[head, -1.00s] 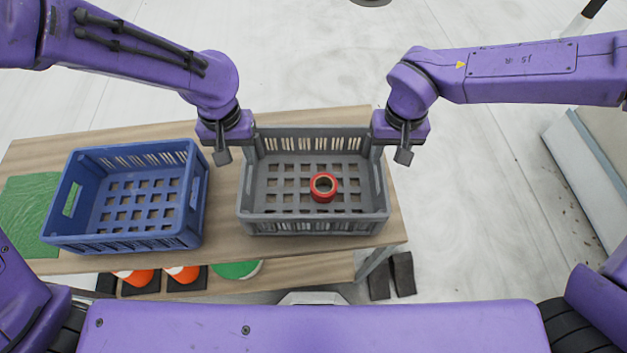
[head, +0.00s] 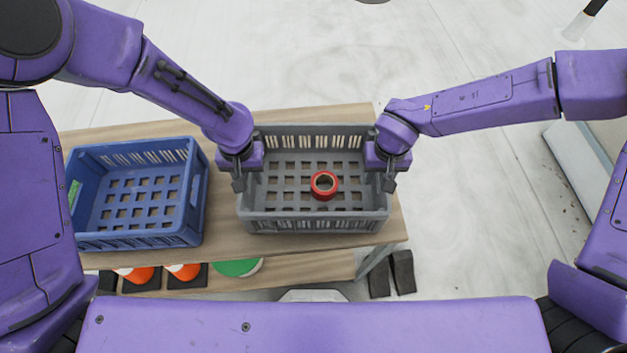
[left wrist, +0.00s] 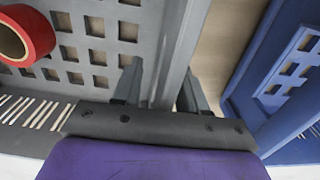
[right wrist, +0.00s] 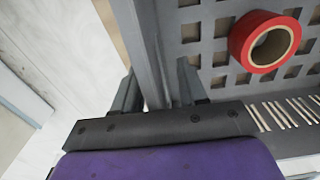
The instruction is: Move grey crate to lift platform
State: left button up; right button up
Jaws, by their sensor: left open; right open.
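The grey crate (head: 312,226) stands on the wooden table with a red tape roll (head: 324,185) inside it. My left gripper (head: 238,184) is open at the crate's left wall. In the left wrist view its fingers (left wrist: 160,88) sit on either side of that wall's rim (left wrist: 183,45). My right gripper (head: 388,184) is open at the crate's right wall. In the right wrist view its fingers (right wrist: 155,88) straddle that wall's rim (right wrist: 147,45). Neither gripper is closed on the rim. I cannot identify the lift platform in these views.
A blue crate (head: 140,240) stands on the table (head: 222,225) left of the grey crate, with a narrow gap between. Orange-and-white cones (head: 183,272) and a green item (head: 237,267) are on the lower shelf. Open floor (head: 470,190) lies to the right.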

pick_arm(q)
grip_shut()
pick_arm(e)
grip_shut()
pick_arm(q)
jog(key=shift+d+r, duration=0.1)
jog(key=shift+d, duration=0.05)
pick_arm(e)
jog(key=shift+a+r, duration=0.1)
jog(key=shift+a, duration=0.05)
dwell(0.7)
